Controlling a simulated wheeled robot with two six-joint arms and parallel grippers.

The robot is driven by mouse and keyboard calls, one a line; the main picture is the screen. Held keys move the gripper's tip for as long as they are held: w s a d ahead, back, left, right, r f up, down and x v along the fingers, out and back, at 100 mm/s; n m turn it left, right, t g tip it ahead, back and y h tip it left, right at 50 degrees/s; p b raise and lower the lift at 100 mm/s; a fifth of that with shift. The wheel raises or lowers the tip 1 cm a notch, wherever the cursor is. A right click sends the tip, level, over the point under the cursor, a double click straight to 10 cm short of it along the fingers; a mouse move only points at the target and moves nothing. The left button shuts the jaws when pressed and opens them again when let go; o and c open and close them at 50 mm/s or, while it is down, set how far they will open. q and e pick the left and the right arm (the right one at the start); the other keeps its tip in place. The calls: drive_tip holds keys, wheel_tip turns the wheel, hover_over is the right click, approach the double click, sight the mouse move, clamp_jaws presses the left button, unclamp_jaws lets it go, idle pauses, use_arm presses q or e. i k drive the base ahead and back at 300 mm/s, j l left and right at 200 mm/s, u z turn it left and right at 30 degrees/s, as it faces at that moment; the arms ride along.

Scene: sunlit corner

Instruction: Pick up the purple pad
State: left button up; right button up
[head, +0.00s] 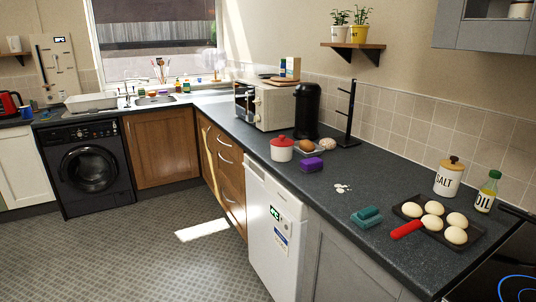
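A small purple pad (306,165) lies on the dark speckled counter (335,173) along the right wall, near its front edge. It looks like a thick block and nothing covers it. A white pot with a red lid (282,149) stands just to its left and behind. Neither my left nor my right gripper shows in the head view.
A plate with brown items (305,147) sits behind the pad. A black coffee machine (306,111) and a black stand (347,118) are farther back. A white spill (342,188), a teal block (367,217) and a bun tray (412,198) lie rightward. Open floor (165,255) lies before the cabinets.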

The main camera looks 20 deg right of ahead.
sight(310, 165)
drive_tip(key=i+z, duration=0.1)
drive_tip(key=i, duration=0.45)
drive_tip(key=i+j+z, duration=0.1)
drive_tip(key=i, duration=0.45)
drive_tip(key=i+j+z, duration=0.15)
drive_tip(key=i, duration=0.35)
drive_tip(key=i+j+z, duration=0.1)
drive_tip(key=i+z, duration=0.15)
drive_tip(key=z, duration=0.2)
drive_tip(key=i+j+z, duration=0.25)
drive_tip(key=z, duration=0.2)
drive_tip(key=i+j+z, duration=0.2)
drive_tip(key=z, duration=0.25)
drive_tip(key=i+j+z, duration=0.15)
drive_tip(key=j+z, duration=0.35)
drive_tip(key=l, duration=0.1)
